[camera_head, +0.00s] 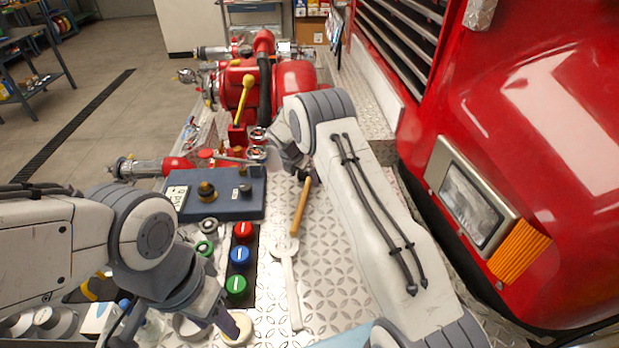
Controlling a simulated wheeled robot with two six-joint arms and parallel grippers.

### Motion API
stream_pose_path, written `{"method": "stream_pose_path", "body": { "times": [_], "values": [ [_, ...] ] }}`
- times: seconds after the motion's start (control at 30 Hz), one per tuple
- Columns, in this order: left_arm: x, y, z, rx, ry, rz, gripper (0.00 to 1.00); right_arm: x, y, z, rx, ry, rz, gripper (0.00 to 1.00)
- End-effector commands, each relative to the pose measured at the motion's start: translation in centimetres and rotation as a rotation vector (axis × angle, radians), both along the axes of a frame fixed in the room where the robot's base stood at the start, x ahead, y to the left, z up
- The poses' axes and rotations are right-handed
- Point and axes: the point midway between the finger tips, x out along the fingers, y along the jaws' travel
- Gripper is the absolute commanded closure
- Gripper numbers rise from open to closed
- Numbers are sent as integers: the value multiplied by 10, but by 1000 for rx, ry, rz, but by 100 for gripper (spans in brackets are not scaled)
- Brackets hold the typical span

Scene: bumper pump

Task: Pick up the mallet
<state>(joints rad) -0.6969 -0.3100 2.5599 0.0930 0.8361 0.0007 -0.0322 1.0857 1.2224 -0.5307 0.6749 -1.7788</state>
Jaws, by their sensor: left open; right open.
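The mallet lies on the diamond-plate bumper deck, with its wooden handle (299,207) pointing toward me and its dark head partly hidden at the far end. My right gripper (297,168) is at the mallet's head end, largely hidden behind my own wrist. It is open; I cannot tell whether it touches the mallet. My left gripper (185,322) is open, low over the near left part of the deck, well away from the mallet.
Red, blue and green round caps (239,257) stand in a row left of the handle. A silver wrench (289,280) lies nearer me. A dark blue box (225,194) sits left, the red pump (240,82) behind. The red truck front (540,130) bounds the right.

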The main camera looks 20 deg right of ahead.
Motion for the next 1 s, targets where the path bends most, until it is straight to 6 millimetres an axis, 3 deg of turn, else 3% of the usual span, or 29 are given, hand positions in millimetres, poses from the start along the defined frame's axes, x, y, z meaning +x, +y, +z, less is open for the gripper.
{"method": "stream_pose_path", "body": {
  "times": [0.27,0.37,0.53,0.57,1.0],
  "values": [
    [0,0,1,0,0,0,50,1,-1,-5,0,0,0,0],
    [0,0,1,0,0,0,50,1,-1,-5,0,0,-1,31],
    [0,0,1,0,0,0,50,1,-1,-5,1,-1,0,96],
    [0,0,1,0,0,0,50,1,-1,-5,1,-1,0,100],
    [0,0,-3,0,0,0,50,3,-1,5,1,-8,0,100]
  ]
}}
